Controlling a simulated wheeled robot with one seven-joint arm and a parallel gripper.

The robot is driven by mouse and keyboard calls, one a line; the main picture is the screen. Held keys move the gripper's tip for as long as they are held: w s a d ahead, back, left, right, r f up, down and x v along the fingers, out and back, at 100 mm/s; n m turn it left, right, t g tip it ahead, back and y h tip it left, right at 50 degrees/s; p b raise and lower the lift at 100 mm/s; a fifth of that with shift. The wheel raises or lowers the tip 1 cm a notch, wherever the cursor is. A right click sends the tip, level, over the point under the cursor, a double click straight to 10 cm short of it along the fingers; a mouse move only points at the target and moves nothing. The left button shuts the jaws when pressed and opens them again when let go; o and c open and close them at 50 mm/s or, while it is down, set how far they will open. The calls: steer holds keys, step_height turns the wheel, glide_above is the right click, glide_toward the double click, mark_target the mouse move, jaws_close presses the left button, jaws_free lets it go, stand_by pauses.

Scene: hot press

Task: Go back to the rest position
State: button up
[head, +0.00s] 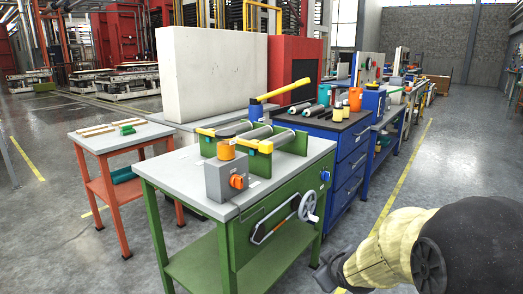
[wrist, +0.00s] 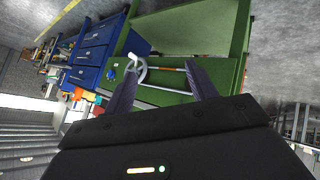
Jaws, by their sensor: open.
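My gripper shows in the wrist view (wrist: 162,88), with its two dark fingers spread wide apart and nothing between them. Beyond the fingers is the front of the green workbench (wrist: 185,38) with its hand wheel (wrist: 137,70); they look apart from it. The wrist view is strongly tilted.
A blue drawer cabinet (head: 347,170) stands behind the green workbench. An orange-red table (head: 110,143) with small parts is at the left. A white block (head: 212,72) stands behind. The grey floor at the right (head: 465,150) is clear, with a yellow line (head: 398,180) along it.

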steer(key=s+a+f+m+g, duration=0.1)
steer(key=s+f+m+g, duration=0.25)
steer(key=s, duration=0.55)
steer(key=s+a+f+m+g, duration=0.1)
steer(key=s+f+m+g, duration=0.25)
steer(key=s, duration=0.55)
steer(key=w+p+v, duration=0.3)
steer(key=p+v, duration=1.4)
steer(key=w+a+r+p+v, duration=0.1)
steer(key=w+p+v, duration=0.3)
steer(key=p+v, duration=1.2)
steer(key=shift+w+r+p, duration=0.35)
steer(key=shift+r+p, duration=0.15)
steer(key=shift+r, duration=0.15)
steer(key=shift+d, duration=0.1)
